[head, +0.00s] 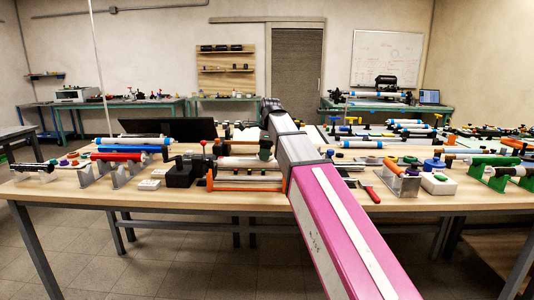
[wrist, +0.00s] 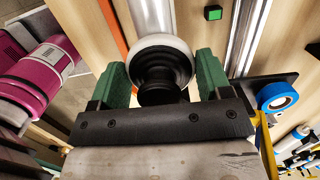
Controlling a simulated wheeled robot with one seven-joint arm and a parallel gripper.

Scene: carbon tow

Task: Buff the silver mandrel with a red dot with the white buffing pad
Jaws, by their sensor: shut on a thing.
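In the wrist view my gripper (wrist: 157,78) has green fingers on either side of the black knob of the white buffing pad (wrist: 170,42), and is shut on it. The pad's white rim faces away from the palm. A silver mandrel (wrist: 152,12) runs out from behind the pad; the pad overlaps its near end, and I cannot tell whether they touch. A second silver bar (wrist: 246,35) lies to the right. No red dot shows on either. In the head view my arm hides the gripper and pad.
An orange bar (wrist: 112,25) runs left of the mandrel. A small green-topped block (wrist: 213,13) and a blue ring (wrist: 278,96) are at the right. In the head view the wooden table (head: 140,200) is crowded with tubes, stands and tools. Its front strip is mostly bare.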

